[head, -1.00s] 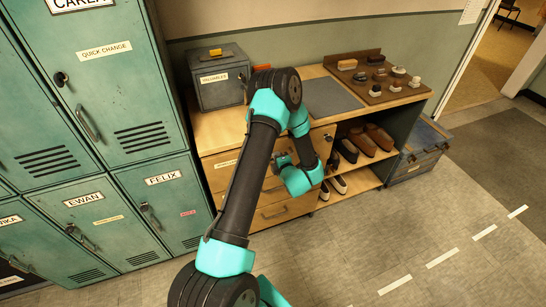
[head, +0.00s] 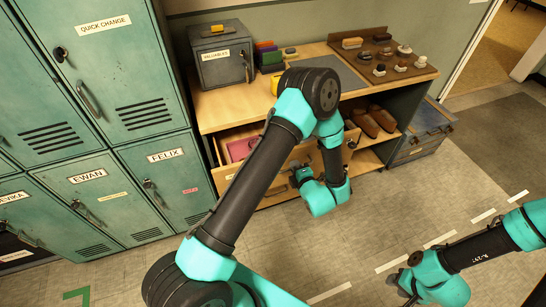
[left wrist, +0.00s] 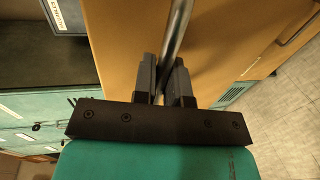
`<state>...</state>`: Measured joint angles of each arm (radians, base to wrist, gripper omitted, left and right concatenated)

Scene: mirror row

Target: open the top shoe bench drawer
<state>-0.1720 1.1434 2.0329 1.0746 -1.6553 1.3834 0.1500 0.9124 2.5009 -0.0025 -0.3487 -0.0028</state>
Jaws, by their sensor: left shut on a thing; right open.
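The shoe bench's top drawer (head: 240,171) stands partly pulled out in the head view, with a pink thing (head: 240,149) showing inside. My left gripper (head: 300,178) is at the drawer's front, partly hidden by my arm. In the left wrist view the gripper (left wrist: 163,78) is shut on the drawer's metal bar handle (left wrist: 178,30), which runs between its fingers against the wooden front (left wrist: 122,40). The handle is hidden in the head view. My right gripper (head: 404,283) is open and empty above the floor at the lower right.
Green lockers (head: 150,100) stand close on the left. On the bench top are a grey valuables box (head: 222,65), a grey mat (head: 338,73) and a brown board (head: 385,58) with several small items. Brown shoes (head: 372,122) sit on the shelf. The floor in front is clear.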

